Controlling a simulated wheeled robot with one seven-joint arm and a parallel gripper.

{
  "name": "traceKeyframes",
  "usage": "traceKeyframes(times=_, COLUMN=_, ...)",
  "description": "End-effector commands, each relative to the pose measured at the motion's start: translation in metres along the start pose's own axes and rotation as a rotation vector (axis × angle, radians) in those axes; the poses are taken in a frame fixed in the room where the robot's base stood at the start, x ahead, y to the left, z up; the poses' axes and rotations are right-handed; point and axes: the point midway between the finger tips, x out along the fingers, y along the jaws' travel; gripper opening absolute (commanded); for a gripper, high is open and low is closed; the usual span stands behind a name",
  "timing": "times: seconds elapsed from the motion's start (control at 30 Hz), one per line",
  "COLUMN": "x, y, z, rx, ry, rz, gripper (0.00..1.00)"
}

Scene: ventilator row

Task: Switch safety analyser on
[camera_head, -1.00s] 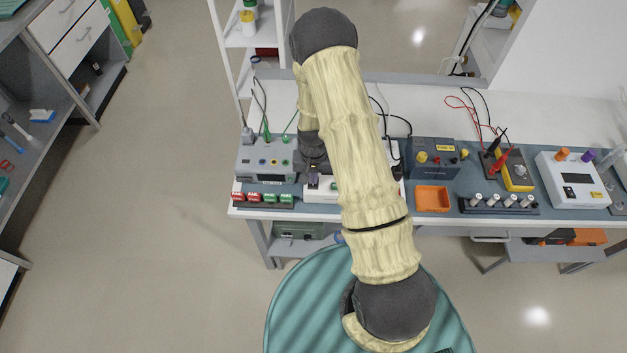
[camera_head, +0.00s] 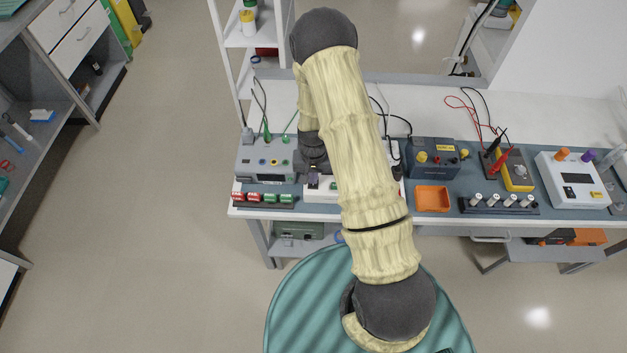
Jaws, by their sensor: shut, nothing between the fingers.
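A grey instrument box (camera_head: 262,172) with coloured jacks on its top stands at the left end of the bench; it may be the safety analyser, but no label is readable. My gripper (camera_head: 313,182) is shut and empty. It points down just right of this box, over the left end of a low white unit (camera_head: 320,195). I cannot tell whether the fingertips touch that unit. My arm hides most of the white unit, and no switch position is readable.
To the right are a dark instrument (camera_head: 434,157), an orange tray (camera_head: 432,198), a yellow meter (camera_head: 517,172) and a white device (camera_head: 573,181). Cables lie behind. A shelf rack (camera_head: 233,45) stands back left.

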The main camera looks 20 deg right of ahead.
Motion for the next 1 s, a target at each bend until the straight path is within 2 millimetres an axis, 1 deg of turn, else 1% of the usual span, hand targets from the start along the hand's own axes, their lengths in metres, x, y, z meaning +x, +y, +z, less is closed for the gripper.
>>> traceKeyframes(times=1.0, x=0.013, y=0.000, z=0.000, rx=0.000, ry=0.000, rz=0.000, gripper=0.00)
